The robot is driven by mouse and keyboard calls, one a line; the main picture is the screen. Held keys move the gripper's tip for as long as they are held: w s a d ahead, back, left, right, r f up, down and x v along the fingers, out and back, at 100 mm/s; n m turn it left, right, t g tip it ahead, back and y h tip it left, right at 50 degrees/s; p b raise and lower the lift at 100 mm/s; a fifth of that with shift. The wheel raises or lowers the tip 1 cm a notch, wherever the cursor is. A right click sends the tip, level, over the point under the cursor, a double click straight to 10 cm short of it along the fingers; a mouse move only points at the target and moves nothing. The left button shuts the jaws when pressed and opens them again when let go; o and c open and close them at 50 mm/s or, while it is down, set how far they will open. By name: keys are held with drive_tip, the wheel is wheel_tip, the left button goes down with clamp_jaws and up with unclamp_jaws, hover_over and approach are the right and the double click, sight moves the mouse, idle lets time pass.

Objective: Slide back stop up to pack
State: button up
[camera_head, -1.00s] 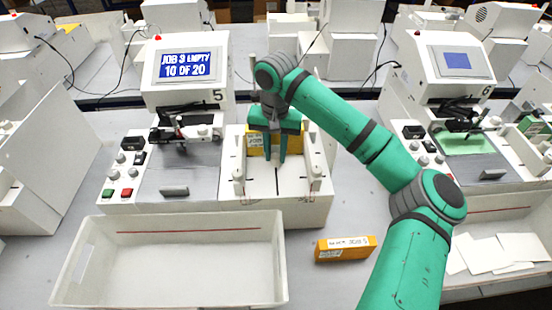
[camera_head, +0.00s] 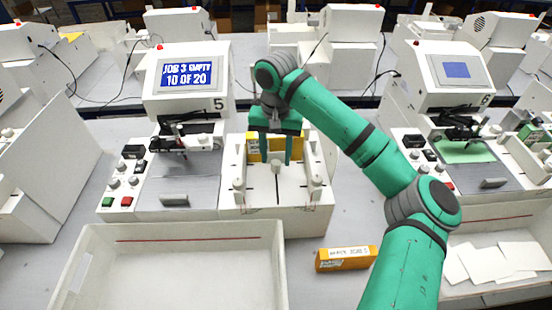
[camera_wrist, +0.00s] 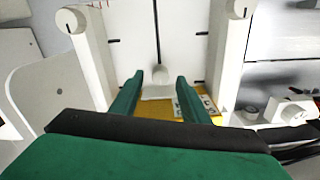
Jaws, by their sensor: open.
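The feed tray (camera_head: 252,200) of machine 5 has a white stop with a round knob (camera_head: 276,167) standing in its central slot. A yellow pack (camera_head: 298,148) lies behind the stop at the far end of the tray. My gripper (camera_head: 276,160) points down over the tray, open, with its fingers on either side of the stop. In the wrist view the stop (camera_wrist: 160,76) shows between and just beyond the fingertips (camera_wrist: 157,80), and the pack (camera_wrist: 190,104) lies under the fingers, partly hidden by them. I cannot tell whether the stop touches the pack.
A second yellow pack (camera_head: 346,258) lies on the bench, right of the empty white bin (camera_head: 180,228). Raised side guides (camera_head: 238,190) flank the tray. Machine 6 (camera_head: 455,68) stands at right.

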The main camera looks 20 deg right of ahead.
sight(276, 163)
wheel_tip(276, 163, up, 9)
idle(0.3)
idle(0.5)
